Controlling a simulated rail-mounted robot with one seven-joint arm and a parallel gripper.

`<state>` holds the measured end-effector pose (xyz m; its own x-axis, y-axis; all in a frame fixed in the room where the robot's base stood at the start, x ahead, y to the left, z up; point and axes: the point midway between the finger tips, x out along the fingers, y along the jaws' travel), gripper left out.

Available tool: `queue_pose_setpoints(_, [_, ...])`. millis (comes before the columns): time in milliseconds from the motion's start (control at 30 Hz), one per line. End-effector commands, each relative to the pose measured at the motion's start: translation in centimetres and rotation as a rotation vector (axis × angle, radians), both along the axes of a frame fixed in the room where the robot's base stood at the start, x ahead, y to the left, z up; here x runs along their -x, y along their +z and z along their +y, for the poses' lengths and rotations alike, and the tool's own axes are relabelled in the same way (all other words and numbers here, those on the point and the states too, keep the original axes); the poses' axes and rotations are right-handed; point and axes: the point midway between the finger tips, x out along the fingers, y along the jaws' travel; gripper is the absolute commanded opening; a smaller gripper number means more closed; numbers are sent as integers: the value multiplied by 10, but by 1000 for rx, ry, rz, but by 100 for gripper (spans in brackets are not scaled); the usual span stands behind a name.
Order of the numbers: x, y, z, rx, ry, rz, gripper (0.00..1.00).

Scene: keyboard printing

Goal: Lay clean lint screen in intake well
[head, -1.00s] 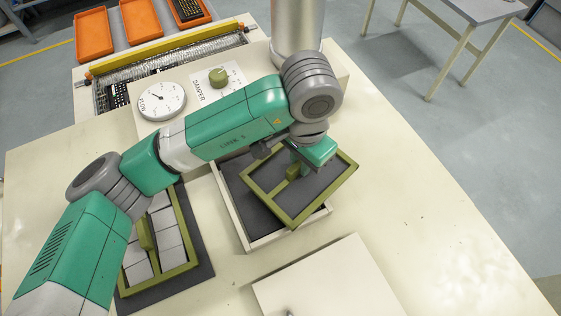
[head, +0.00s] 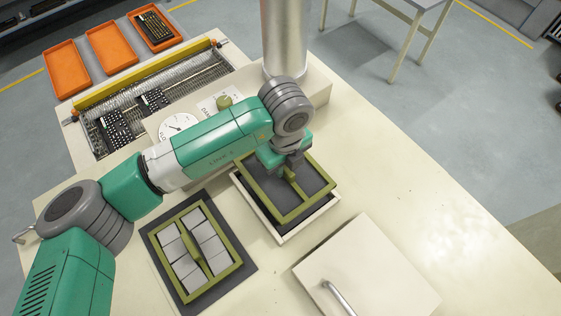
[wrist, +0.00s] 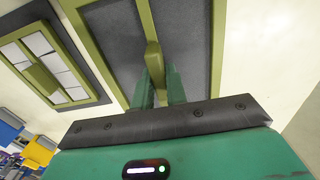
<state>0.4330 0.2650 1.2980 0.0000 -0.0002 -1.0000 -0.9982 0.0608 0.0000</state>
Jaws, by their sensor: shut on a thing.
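My gripper (head: 289,170) is shut on the middle handle bar of an olive-framed screen with plain dark grey mesh (head: 309,182). The screen is over the intake well, a pale-walled square box with a dark inside (head: 283,239). Its frame is nearly in line with the well's walls but offset toward the back right, so the near and left walls show. How high it sits above the well is unclear. A second olive-framed screen with pale grey panels (head: 207,241) lies on a dark mat.
A pale lid-like panel with a metal handle (head: 365,270) lies right of the well. A dial (head: 178,125) and a damper knob (head: 224,102) stand behind it. A silver column (head: 284,40) rises at the back. The table's right side (head: 430,215) is clear.

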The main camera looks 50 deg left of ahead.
Motion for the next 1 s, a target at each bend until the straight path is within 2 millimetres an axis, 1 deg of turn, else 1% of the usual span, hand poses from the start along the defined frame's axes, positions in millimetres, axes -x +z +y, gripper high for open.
queue_pose_setpoints(233, [0,2,0,3,1,-1,0])
queue_pose_setpoints(367, [0,-11,0,2,1,0,0])
queue_pose_setpoints(600, [0,-40,0,2,2,0,0])
queue_pose_setpoints(700, [0,-48,0,1,2,-1,0])
queue_pose_setpoints(800, [0,-51,0,0,2,-1,0])
queue_pose_setpoints(1000, [0,-50,0,0,2,-1,0])
